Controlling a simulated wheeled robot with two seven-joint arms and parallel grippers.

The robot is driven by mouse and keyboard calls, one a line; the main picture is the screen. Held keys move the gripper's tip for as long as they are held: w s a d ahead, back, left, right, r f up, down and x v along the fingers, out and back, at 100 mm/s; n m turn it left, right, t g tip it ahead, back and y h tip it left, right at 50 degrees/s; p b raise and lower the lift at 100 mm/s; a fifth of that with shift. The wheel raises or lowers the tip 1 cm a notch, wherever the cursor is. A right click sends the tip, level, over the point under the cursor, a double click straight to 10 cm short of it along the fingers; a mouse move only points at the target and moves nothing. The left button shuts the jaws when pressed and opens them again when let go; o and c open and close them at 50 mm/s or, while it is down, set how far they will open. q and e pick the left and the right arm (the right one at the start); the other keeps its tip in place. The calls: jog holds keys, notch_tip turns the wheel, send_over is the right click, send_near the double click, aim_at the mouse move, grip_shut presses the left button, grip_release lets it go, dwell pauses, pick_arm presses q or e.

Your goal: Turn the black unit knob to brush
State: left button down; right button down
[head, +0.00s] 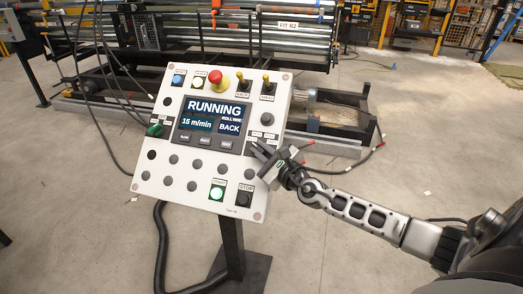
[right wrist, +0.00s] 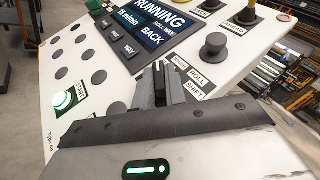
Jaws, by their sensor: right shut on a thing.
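The white control panel (head: 150,190) faces me, tilted, with a lit screen (head: 212,122) reading RUNNING, 15 m/min and BACK. My right gripper (head: 262,152) reaches in from the right to the panel's right edge, beside the screen. In the right wrist view its fingers (right wrist: 165,78) are closed together on a dark piece, the black unit knob (right wrist: 160,84), which they mostly cover. Labels ROLL (right wrist: 196,78) and SHIFT (right wrist: 195,90) show just right of the fingers; which way the knob points cannot be told. My left gripper is not in view.
The panel also has a red mushroom button (head: 218,80), two toggle levers (head: 244,82), a green knob (head: 155,130), a lit green START button (head: 217,193) and a black STOP button (head: 243,199). A roller machine (head: 190,40) stands behind.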

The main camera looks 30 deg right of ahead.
jog(key=shift+f, duration=0.1)
jog(key=shift+a+f+m+t+h+b, duration=0.1)
jog(key=shift+m+t+h+b, duration=0.1)
jog(key=shift+m+h, duration=0.4)
jog(key=shift+a+f+m+t+h+b, duration=0.1)
jog(key=shift+m+t+h, duration=0.1)
jog(key=shift+m+h, duration=0.4)
jog(key=m+h+b, duration=0.1)
jog(key=m+h, duration=0.2)
jog(key=shift+a+f, duration=0.1)
jog(key=shift+f, duration=0.05)
jog(key=m+h+b, duration=0.3)
jog(key=m+h, duration=0.1)
jog(key=h, duration=0.1)
jog(key=shift+a, duration=0.1)
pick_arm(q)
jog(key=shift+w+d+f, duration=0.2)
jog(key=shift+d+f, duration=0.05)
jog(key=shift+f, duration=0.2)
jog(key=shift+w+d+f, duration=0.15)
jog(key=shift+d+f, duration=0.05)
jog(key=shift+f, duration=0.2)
pick_arm(e)
jog(key=shift+m+g+h, duration=0.3)
jog(key=shift+m, duration=0.2)
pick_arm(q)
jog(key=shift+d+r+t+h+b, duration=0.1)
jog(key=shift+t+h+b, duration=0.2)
